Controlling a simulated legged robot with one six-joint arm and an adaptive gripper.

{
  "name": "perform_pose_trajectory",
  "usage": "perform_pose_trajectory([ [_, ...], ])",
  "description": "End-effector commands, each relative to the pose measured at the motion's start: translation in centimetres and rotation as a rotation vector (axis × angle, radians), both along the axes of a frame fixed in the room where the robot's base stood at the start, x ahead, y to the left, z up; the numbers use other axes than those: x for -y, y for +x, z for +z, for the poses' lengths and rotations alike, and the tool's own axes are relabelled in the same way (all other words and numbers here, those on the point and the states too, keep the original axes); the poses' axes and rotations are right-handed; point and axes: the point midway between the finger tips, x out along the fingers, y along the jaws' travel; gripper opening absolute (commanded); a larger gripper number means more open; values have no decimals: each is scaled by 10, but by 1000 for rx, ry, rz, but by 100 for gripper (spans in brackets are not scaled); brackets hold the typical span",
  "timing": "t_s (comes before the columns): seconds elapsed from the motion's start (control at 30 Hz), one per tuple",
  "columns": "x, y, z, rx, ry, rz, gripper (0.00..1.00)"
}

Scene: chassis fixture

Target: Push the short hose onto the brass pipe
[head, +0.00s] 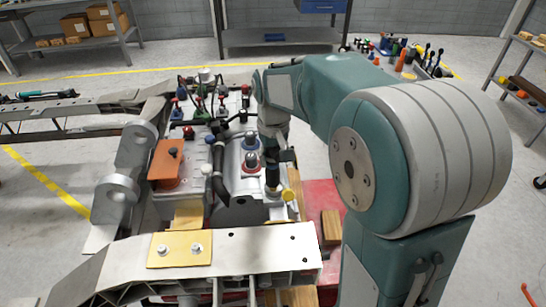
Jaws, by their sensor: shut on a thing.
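My gripper (273,158) is small in the head view, pointing down over the right side of the grey metal block (237,187). It is shut on a dark, short, upright piece (272,178), which appears to be the short hose. The fingers and the hose's lower end are hard to make out. I cannot clearly pick out the brass pipe; a yellow round piece (290,194) shows just right of and below the dark piece. Whether the hose touches a pipe cannot be told.
A longer black curved hose (220,178) stands left of my gripper. Red and blue-ringed fittings (251,152) rise close beside it. A light metal beam with a yellow plate (180,250) crosses the front. A cluttered table (405,62) stands behind.

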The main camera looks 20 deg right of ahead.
Motion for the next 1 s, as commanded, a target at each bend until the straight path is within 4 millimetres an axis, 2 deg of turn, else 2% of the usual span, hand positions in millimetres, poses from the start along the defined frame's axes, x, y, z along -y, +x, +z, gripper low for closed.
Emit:
perform_pose_trajectory([
  [0.47, 2, 0, -1, 0, 0, 0, 0],
  [1.0, 2, 0, -19, -2, 0, 0, 0],
])
